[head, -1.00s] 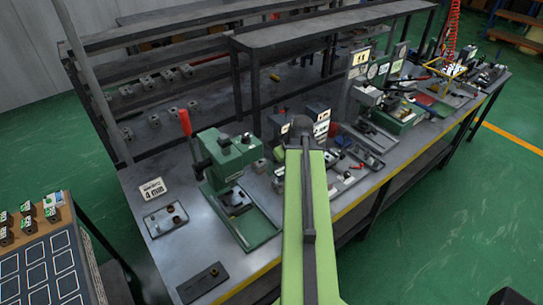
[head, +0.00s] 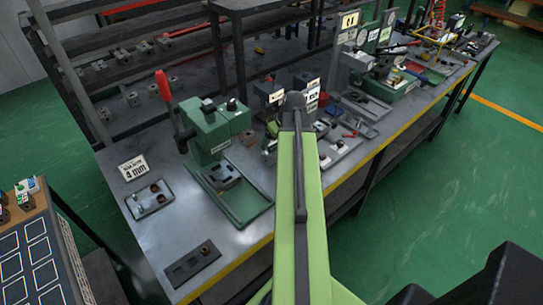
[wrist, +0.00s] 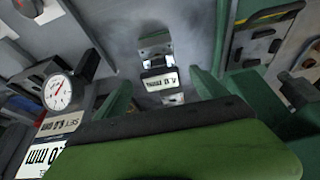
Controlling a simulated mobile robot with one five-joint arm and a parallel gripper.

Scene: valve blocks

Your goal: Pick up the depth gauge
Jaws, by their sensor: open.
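A dial gauge with a round white face and a red needle (wrist: 58,92) is at the left of the wrist view; I cannot tell for sure that it is the depth gauge. My gripper (wrist: 163,92) shows in the wrist view as two green fingers, apart with nothing held between them. Beyond the fingertips is a small grey metal block (wrist: 154,44) with a white mm label (wrist: 160,80). The dial gauge is to the left of the fingers, apart from them. In the head view my arm hides most of the gripper and the bench spot under it.
The grey workbench (head: 120,205) has a yellow front edge. A green press (head: 212,132) with a red handle stands left of my arm. A "4 mm" sign (head: 133,168), a small tray (head: 150,199) and a dark plate (head: 193,263) lie at the left. Shelving stands behind.

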